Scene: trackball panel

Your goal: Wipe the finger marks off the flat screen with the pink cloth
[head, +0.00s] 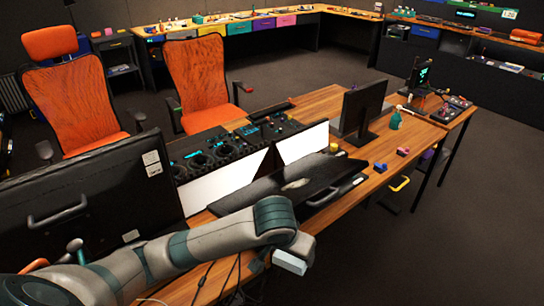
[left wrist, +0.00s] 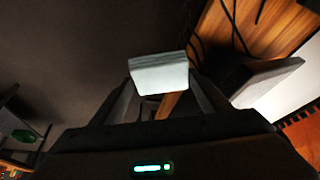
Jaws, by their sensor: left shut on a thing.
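My left arm reaches in from the left in the head view, and its gripper (left wrist: 160,92) is shut on a pale grey-white block (left wrist: 158,73). The block also shows in the head view (head: 290,262), in front of the desk's near edge and apart from the screens. A dark flat screen (head: 265,187) lies tilted on the desk, beyond my wrist, with a pale smudge (head: 296,184) on it. My right gripper is not in view.
A large monitor (head: 80,200) stands at the left, its back towards me. White panels (head: 225,184) and a black console (head: 215,150) stand behind the flat screen. Another monitor (head: 364,106) and small coloured items (head: 403,151) are at the right. Floor at the right is clear.

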